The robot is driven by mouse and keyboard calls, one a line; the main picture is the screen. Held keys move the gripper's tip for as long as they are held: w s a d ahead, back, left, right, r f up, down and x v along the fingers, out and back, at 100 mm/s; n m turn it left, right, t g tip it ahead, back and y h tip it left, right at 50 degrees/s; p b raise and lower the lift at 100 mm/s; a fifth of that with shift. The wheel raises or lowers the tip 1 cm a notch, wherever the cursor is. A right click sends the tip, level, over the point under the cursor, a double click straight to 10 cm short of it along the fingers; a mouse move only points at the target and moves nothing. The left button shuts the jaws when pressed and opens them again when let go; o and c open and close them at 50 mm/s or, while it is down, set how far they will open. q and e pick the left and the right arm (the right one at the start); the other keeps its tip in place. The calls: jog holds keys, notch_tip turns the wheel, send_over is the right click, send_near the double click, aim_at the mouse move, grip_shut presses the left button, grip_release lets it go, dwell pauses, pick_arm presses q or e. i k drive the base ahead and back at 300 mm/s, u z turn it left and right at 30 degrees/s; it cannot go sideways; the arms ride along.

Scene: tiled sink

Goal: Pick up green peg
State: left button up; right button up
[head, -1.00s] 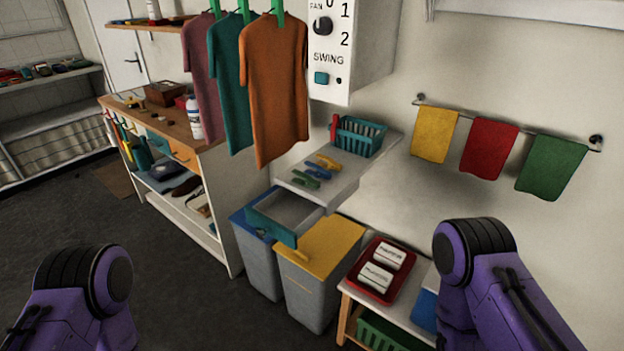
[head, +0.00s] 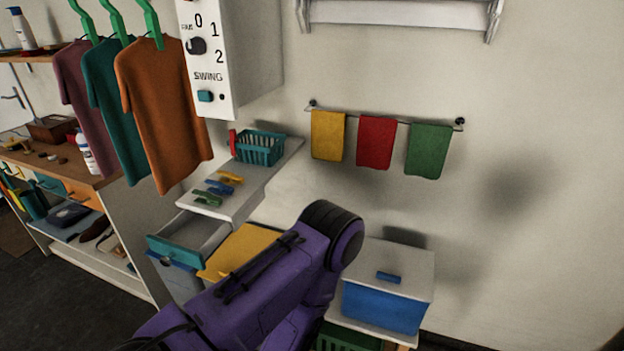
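The green peg (head: 206,198) lies on the grey shelf top (head: 215,209), near its front edge. A blue peg (head: 220,187) and a yellow peg (head: 230,178) lie just behind it. Neither of my grippers is in view. A purple link of one of my arms rises from the bottom left to the middle of the view, in front of the area below and right of the shelf. The green peg itself is not covered.
A teal basket (head: 260,149) stands behind the pegs, a red item (head: 233,142) at its left. An open teal drawer (head: 172,251) juts out below the shelf. Shirts (head: 165,115) hang at the left. A yellow-lidded bin (head: 243,249) and blue box (head: 382,307) stand lower down.

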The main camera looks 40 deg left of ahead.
aim_at(209, 199)
jog(key=z, duration=0.75)
jog(key=k, duration=0.65)
jog(key=u, duration=1.5)
